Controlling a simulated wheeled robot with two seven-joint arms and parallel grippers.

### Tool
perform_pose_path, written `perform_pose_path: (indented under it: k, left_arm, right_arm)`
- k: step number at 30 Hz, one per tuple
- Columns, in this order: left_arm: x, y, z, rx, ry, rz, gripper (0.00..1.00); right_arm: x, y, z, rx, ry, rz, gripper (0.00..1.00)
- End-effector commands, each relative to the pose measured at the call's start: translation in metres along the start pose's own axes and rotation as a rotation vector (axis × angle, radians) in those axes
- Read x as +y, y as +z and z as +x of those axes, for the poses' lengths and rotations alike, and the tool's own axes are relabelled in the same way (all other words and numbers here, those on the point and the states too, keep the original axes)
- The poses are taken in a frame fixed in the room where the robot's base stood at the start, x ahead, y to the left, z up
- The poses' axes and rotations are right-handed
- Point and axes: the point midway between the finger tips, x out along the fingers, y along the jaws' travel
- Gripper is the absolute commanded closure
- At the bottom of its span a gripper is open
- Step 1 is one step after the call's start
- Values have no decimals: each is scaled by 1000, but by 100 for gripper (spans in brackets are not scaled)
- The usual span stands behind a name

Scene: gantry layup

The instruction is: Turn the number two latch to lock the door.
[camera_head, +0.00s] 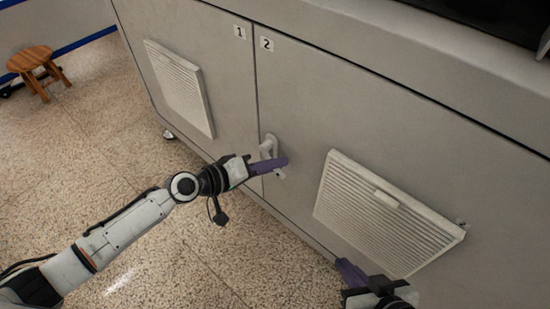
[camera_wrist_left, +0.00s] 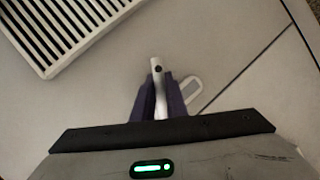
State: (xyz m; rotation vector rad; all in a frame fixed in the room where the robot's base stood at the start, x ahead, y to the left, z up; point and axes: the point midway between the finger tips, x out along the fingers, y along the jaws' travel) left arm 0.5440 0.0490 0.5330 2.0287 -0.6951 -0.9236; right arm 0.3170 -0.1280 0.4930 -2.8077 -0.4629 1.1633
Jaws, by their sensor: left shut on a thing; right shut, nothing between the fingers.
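The number two door (camera_head: 315,110), marked with a "2" label (camera_head: 267,44), is flush with the cabinet front beside the number one door (camera_head: 200,60). Its pale latch (camera_head: 268,146) sits near the seam between the doors. My left gripper (camera_head: 280,164), with purple fingers, is shut on the latch handle. In the left wrist view the white handle (camera_wrist_left: 156,70) shows between the two purple fingers (camera_wrist_left: 160,98), with a pale loop beside them. My right gripper (camera_head: 352,275) is at the bottom right, apart from the latch, shut and empty; its wrist is cut off by the frame.
A louvred vent (camera_head: 385,212) stands out from door two, right of the latch. Another vent (camera_head: 180,85) is on door one. A wooden stool (camera_head: 35,65) stands far left. The speckled floor (camera_head: 110,130) before the cabinet is clear.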

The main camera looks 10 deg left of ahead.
Motion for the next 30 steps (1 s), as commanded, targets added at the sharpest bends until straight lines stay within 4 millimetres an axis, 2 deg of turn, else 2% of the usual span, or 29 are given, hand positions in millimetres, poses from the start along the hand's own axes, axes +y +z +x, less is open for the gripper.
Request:
perform_pose_path:
  k: [9,24,25,26,30]
  left_arm:
    - [-6,-2,0,27,-50,115,100]
    - [-7,-2,1,32,-59,134,100]
    - [-7,-2,1,32,-59,134,86]
    - [-7,-2,1,32,-59,134,81]
    - [-7,-2,1,32,-58,134,80]
  right_arm:
    - [4,-3,-11,34,21,14,100]
    - [5,-4,-12,44,26,15,100]
    - [5,-4,-12,44,26,15,100]
    - [5,-4,-12,44,26,15,100]
    - [5,-4,-12,43,26,15,100]
